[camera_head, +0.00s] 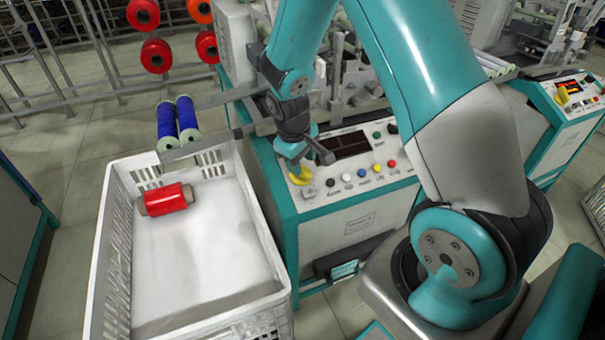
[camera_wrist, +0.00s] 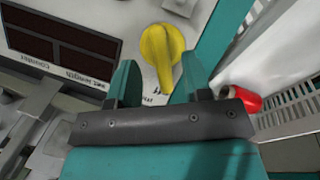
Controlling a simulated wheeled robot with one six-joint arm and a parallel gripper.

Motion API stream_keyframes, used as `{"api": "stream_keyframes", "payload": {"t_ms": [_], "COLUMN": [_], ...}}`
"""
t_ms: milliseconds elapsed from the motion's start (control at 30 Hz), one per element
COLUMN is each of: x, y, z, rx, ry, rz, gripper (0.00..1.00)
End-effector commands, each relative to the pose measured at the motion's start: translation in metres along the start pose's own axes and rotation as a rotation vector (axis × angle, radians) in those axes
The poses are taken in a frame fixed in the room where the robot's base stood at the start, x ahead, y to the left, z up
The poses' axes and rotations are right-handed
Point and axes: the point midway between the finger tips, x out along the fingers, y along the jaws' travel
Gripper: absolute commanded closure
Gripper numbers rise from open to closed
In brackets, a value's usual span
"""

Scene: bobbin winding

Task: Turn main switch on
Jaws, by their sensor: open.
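The main switch is a yellow rotary knob (camera_head: 300,174) at the left end of the machine's control panel. It shows larger in the wrist view (camera_wrist: 161,52), with its narrow handle pointing down toward my jaws. My gripper (camera_head: 305,155) is just above the knob in the head view and partly covers it. In the wrist view my gripper (camera_wrist: 157,80) is open, with one teal finger on each side of the lower part of the handle. I cannot tell whether either finger touches it.
The control panel (camera_head: 318,203) has a dark display (camera_head: 344,146) and a row of coloured buttons. A white crate (camera_head: 118,240) with a red bobbin (camera_head: 166,199) stands left of the machine. Blue bobbins (camera_head: 177,120) sit behind it. Another machine (camera_head: 565,100) stands at right.

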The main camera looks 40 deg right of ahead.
Motion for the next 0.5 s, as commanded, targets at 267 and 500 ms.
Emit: {"api": "stream_keyframes", "payload": {"t_ms": [267,500], "x": [0.038,0.042], "y": [0.0,0.0], "z": [0.0,0.0], "rx": [0.001,0.001], "ry": [0.0,0.0], "rz": [0.0,0.0], "gripper": [0.55,0.55]}}
